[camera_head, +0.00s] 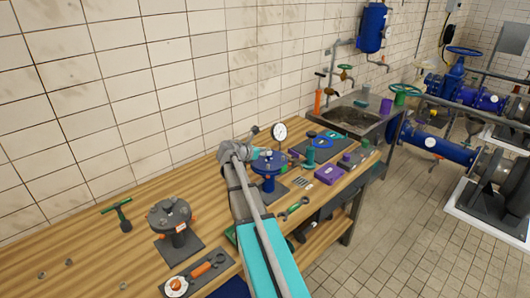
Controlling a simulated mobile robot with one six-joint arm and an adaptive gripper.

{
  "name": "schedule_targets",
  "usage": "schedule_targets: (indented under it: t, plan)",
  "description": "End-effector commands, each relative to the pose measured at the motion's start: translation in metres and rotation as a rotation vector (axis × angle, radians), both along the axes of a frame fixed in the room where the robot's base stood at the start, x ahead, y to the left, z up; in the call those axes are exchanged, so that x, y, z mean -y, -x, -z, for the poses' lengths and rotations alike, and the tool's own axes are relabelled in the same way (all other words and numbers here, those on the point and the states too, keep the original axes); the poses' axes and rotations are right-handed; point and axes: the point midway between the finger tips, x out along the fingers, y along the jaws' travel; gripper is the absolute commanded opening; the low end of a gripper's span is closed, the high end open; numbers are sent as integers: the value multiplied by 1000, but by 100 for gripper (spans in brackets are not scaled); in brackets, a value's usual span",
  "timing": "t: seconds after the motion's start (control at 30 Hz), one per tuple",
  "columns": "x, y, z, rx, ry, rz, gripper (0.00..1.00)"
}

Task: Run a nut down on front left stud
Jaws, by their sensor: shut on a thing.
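My gripper (260,153) is at the end of my grey and teal arm, at the upper left side of a blue flanged fitting (270,166) on the bench. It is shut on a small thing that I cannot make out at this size. A dark grey flanged fitting (170,214) with studs around its top stands upright on a dark plate to the left, apart from my gripper. I cannot tell single studs on the blue fitting, as my gripper and arm partly cover it. Loose nuts (69,262) lie on the bench at the lower left.
A dial gauge (279,132) stands just behind the blue fitting. A green T-handled tool (118,213) lies left of the dark fitting. A spanner (293,208), a purple box (328,173) and a teal part (310,155) are to the right. A sink (350,118) is at the far end.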

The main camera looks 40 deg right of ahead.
Motion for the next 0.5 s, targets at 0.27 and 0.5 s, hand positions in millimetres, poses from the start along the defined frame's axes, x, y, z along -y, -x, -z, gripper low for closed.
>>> schedule_targets:
  t: [0.27, 0.5]
  plan:
    - [2, 1, 5, 0, 0, 2, 0]
    - [2, 1, 11, 0, 0, 3, 0]
